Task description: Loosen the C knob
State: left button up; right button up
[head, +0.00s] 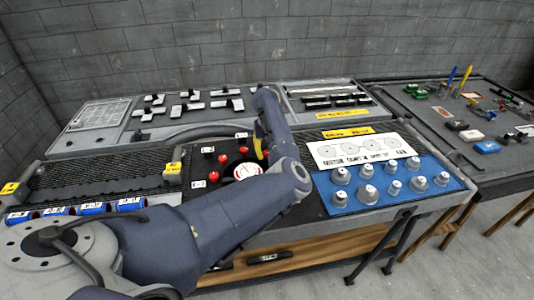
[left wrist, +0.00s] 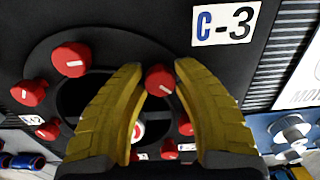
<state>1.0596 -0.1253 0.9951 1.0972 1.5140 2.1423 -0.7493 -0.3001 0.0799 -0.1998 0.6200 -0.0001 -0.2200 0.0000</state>
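Several red knobs sit around a ring on a black panel (head: 205,170), with a white dial (head: 247,170) in it. A white label reading C-3 (left wrist: 226,23) is beside the knobs at the top right of the left wrist view. My left gripper (left wrist: 160,72) has its two yellow fingertips close on either side of the red knob (left wrist: 160,79) nearest that label, apparently touching it. The knob's white mark is visible. In the head view my left arm hides most of the gripper and this knob. My right gripper is in neither view.
A blue board (head: 350,197) with several grey knobs lies to the right, below a white printed plate (head: 360,149). Several blue cylinders (head: 90,209) lie at the left. A second table stands at the right.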

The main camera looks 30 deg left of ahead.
pick_arm(q)
grip_shut()
jog(key=n, duration=0.7)
jog(key=shift+n, duration=0.4)
jog(key=n, duration=1)
dwell(0.5)
